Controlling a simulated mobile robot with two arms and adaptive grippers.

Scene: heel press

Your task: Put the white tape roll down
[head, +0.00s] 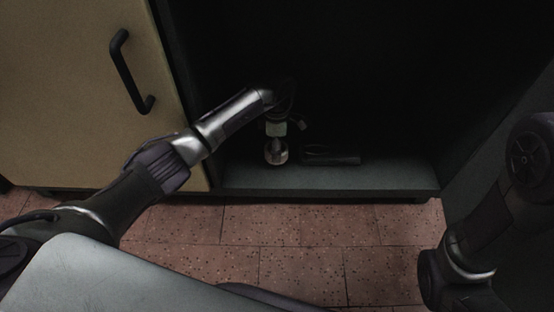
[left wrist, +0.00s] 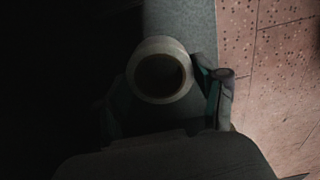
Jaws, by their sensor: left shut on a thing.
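The white tape roll (left wrist: 137,76) shows in the left wrist view as a pale ring with a dark hole facing the camera. My left gripper (left wrist: 170,92) is shut on it, with one finger clear at its right and the other lost in shadow. In the head view my left arm reaches into the dark cabinet and the roll (head: 276,153) seems to be the small pale round shape below the wrist, over the shelf (head: 390,178). I cannot tell whether it touches the shelf. My right gripper is out of view; only its arm shows at the right.
A dark, long object (head: 332,158) lies on the shelf just right of the roll; its kind is unclear. The cabinet door (head: 75,90) with a black handle (head: 128,75) is at the left. The shelf's right part looks clear. Reddish tiled floor (head: 300,240) lies in front.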

